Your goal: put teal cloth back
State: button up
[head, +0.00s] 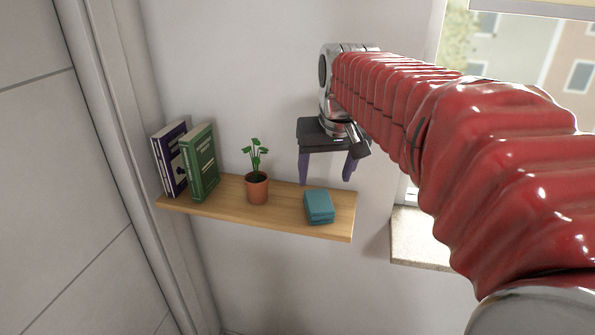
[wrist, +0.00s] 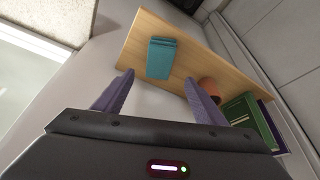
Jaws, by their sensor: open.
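The teal cloth (head: 319,206) is a folded block lying on the right end of the wooden shelf (head: 285,222). It also shows in the wrist view (wrist: 161,58), resting on the shelf board (wrist: 195,55). My gripper (head: 325,172) is above and behind the cloth in the head view, with its purple fingers pointing down. In the wrist view my gripper (wrist: 160,85) is open and empty, its two fingers spread wide. The cloth lies beyond the fingertips, between their directions, and appears apart from them.
A potted plant (head: 257,186) stands mid-shelf, left of the cloth. A green book (head: 200,163) and a purple book (head: 170,160) stand at the shelf's left end. A window sill (head: 420,240) lies to the right. The shelf between pot and cloth is bare.

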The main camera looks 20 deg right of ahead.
jog(key=shift+s+r, duration=0.2)
jog(key=shift+r, duration=0.25)
jog(key=shift+a, duration=0.1)
jog(key=s+a+f+n, duration=0.1)
jog(key=s+a+f, duration=0.4)
jog(key=s, duration=0.3)
jog(key=s+a+f+n+t, duration=0.1)
jog(key=s+a+f, duration=0.4)
jog(key=s+f, duration=0.2)
jog(key=shift+s+y, duration=0.4)
jog(key=shift+s, duration=0.75)
